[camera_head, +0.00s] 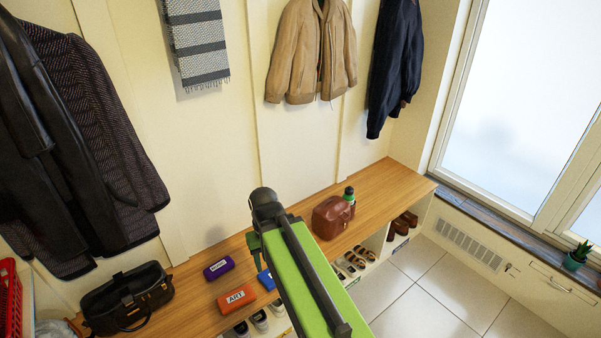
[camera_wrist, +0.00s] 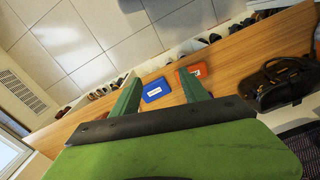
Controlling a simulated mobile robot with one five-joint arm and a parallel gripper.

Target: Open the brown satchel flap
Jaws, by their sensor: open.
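The brown satchel (camera_head: 331,217) stands on the wooden bench, right of my arm in the head view. Its flap seems to lie down over it, but the detail is too small to be sure. A green-and-black bottle (camera_head: 349,195) stands close behind it. In the wrist view, my gripper (camera_wrist: 160,90) is open, with two green fingers spread and nothing held between them. I cannot see the satchel in the wrist view. My gripper is above the bench, left of the satchel in the head view and apart from it; its fingertips are mostly hidden there.
On the bench (camera_head: 385,187) are a purple case (camera_head: 219,268), an orange ART box (camera_head: 236,299), a blue box (camera_wrist: 155,90) and a black bag (camera_head: 128,298). Shoes (camera_head: 350,262) fill cubbies below. Coats (camera_head: 313,50) hang above. Bare bench lies right of the satchel.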

